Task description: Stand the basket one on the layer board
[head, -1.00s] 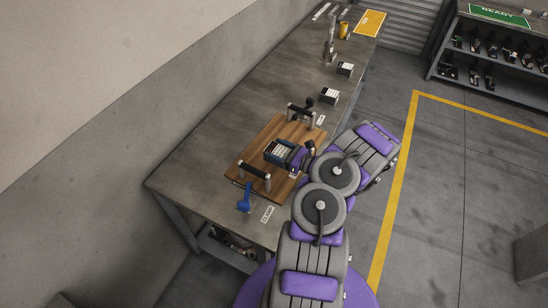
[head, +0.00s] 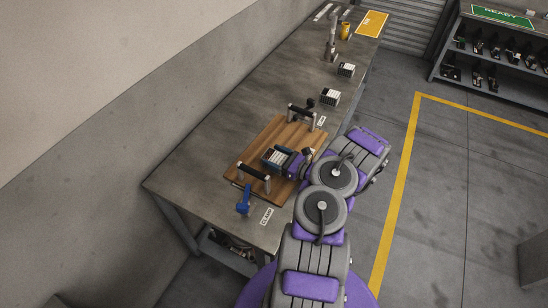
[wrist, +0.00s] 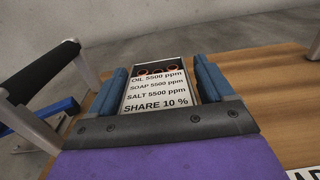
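The basket (wrist: 158,92) is a small dark box with a white label reading oil, soap and salt 5500 ppm and share 10 %. Several reddish round things show inside its top. It also shows in the head view (head: 277,157). My gripper (head: 282,160) has blue fingers, one against each side of the basket, and looks shut on it. Both are over the layer board (head: 262,136), a wooden board with a black bar handle at each end. I cannot tell whether the basket's bottom touches the board. The wood also shows in the wrist view (wrist: 275,80).
A blue clamp (head: 243,200) lies by the board's near end, next to a CLAMP label (head: 266,216). Two similar small boxes (head: 330,97) stand farther along the grey bench (head: 200,160). A tap-like post (head: 331,45) and a yellow cup stand beyond. A wall bounds the left.

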